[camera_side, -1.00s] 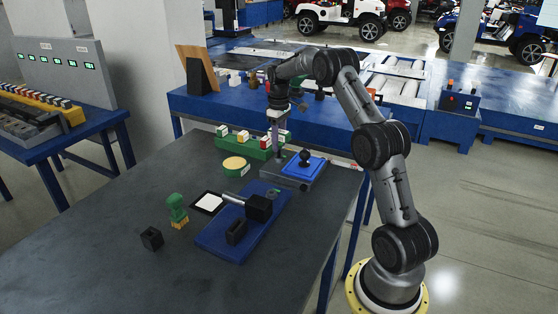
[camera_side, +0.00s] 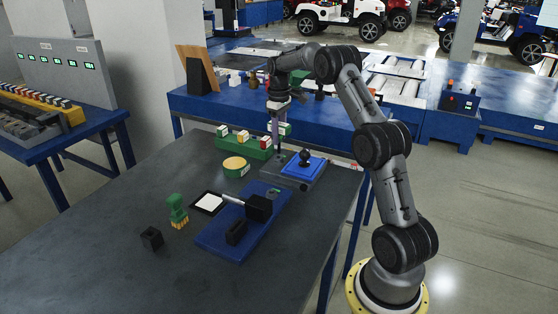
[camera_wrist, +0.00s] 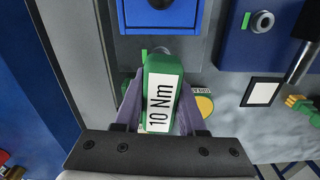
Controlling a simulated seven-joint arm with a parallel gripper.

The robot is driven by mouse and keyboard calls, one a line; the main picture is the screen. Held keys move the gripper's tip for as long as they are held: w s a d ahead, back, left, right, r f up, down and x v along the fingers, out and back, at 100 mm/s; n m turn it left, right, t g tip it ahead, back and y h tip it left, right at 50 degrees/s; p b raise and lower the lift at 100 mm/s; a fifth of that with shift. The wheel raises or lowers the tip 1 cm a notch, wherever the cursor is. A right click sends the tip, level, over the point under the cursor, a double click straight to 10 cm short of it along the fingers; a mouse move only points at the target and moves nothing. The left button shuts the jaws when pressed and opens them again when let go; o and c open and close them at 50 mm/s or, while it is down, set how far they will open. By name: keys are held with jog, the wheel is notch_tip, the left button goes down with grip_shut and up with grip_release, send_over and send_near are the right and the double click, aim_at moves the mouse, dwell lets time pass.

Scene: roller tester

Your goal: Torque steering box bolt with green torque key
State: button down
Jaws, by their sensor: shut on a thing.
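My gripper (camera_wrist: 158,112) is shut on a green torque key (camera_wrist: 182,98) with a white "10 Nm" label, seen in the wrist view. In the side view my gripper (camera_side: 275,145) points down at the left end of a grey base (camera_side: 296,181) that carries a blue block (camera_side: 308,173) with a black ball knob (camera_side: 304,157). In the wrist view the block (camera_wrist: 180,17) lies just beyond the key, over the grey base (camera_wrist: 215,45). A small round metal part (camera_wrist: 160,50) shows at the key's far end. The key hides the spot beneath it, so contact is unclear.
A green rack (camera_side: 258,154) with coloured keys stands left of my gripper. Closer are a yellow-topped green disc (camera_side: 235,163), a blue plate (camera_side: 215,241) with a black cylinder (camera_side: 258,208), a green figure-like part (camera_side: 177,208) and a black block (camera_side: 151,238). The table's left front is clear.

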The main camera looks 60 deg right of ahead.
jog(key=shift+r, duration=0.25)
jog(key=shift+r, duration=1.95)
jog(key=n, duration=0.3)
jog(key=shift+n, duration=1.6)
jog(key=shift+n, duration=1.1)
jog(key=n, duration=0.3)
jog(key=shift+n, duration=0.4)
